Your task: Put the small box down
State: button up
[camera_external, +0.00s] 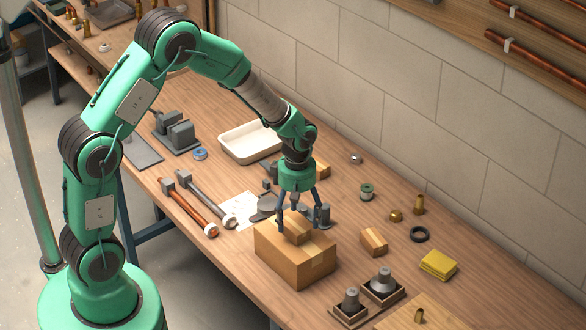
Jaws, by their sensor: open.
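A small cardboard box (294,232) sits on top of a larger cardboard box (296,263) near the front of the workbench. My gripper (300,217) points down right above the small box, its fingers spread apart. One finger comes down at the left side of the small box and the other at its right. Whether either finger touches it cannot be told. Another small cardboard box (373,241) lies on the bench to the right, and one more (321,169) shows partly behind my gripper.
Around the boxes on the workbench (440,308) lie two trays of dark fittings (381,288), a yellow pad (438,264), a black ring (419,234) and brass fittings (419,205). A white tray (250,142), pipe wrenches (190,205) and a vise (176,133) are farther left. A block wall borders the back.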

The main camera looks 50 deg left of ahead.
notch_tip(320, 180, up, 10)
dwell(0.5)
dwell(0.5)
notch_tip(320, 180, up, 9)
jog(key=m+t, duration=0.1)
jog(key=m, duration=0.2)
send_over(296, 222)
jog(key=s, duration=0.4)
jog(key=s+a+r+m+t, duration=0.1)
jog(key=s+r+m+t, duration=0.1)
jog(key=s+r+m, duration=0.6)
jog(key=s+r+m+t, duration=0.1)
jog(key=s+r+m, duration=0.2)
jog(key=s, duration=0.6)
jog(key=s+r+m+t, duration=0.1)
jog(key=s+r+m, duration=0.3)
jog(key=s, duration=0.5)
jog(key=shift+a+r+t, duration=0.3)
jog(key=shift+r, duration=0.55)
